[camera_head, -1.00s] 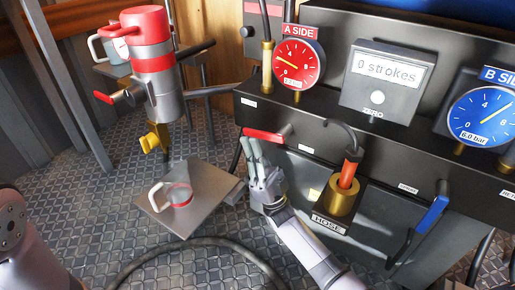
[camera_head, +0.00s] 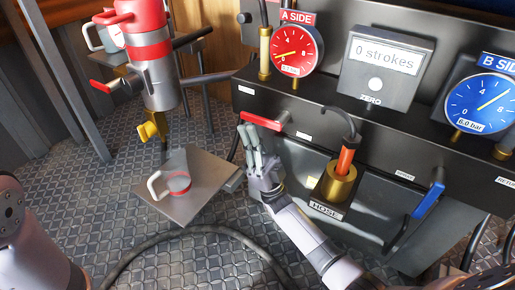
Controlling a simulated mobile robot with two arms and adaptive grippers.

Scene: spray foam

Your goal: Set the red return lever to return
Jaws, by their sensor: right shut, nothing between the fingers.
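The red return lever (camera_head: 262,121) is on the front of the dark machine at its left end, below the A SIDE gauge (camera_head: 296,50). Its handle points left and its left end sits slightly higher than its right. My right gripper (camera_head: 248,132) is just below the lever's left part, fingers pointing up, shut and empty. Its fingertips are close under the handle; whether they touch I cannot tell. Small white labels (camera_head: 303,136) near the lever are too small to read. My left arm shows at the lower left edge, but its gripper is out of view.
A blue lever (camera_head: 428,201) is on the machine's right. An orange-tipped hose fitting (camera_head: 342,178) stands in its HOSE holder, right of my right gripper. A red-topped dispenser (camera_head: 155,60) stands upper left.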

